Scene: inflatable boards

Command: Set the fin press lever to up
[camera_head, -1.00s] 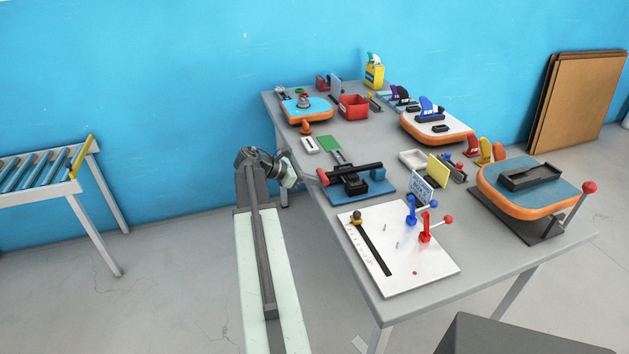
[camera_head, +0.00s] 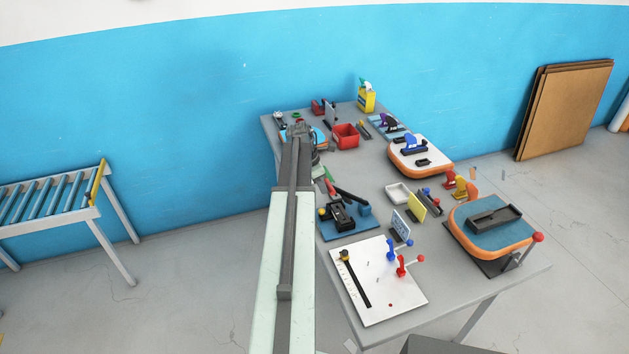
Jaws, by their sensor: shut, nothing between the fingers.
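The press (camera_head: 341,214) stands on a blue base on the table, left of the middle. I take its long black bar with a red end (camera_head: 350,195) to be the fin press lever. The bar slants up to the left from its right end by a blue block, with its left end raised off the press body. My gripper (camera_head: 317,157) is shut and empty, at the end of my outstretched arm, beyond the lever's red end. It is small and partly hidden behind my arm, and whether it touches the lever cannot be told.
A white panel (camera_head: 378,302) with blue and red levers lies in front of the press. A blue-orange board (camera_head: 480,238) with a red-knobbed lever (camera_head: 538,237) is at right. A roller stand (camera_head: 60,196) is left.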

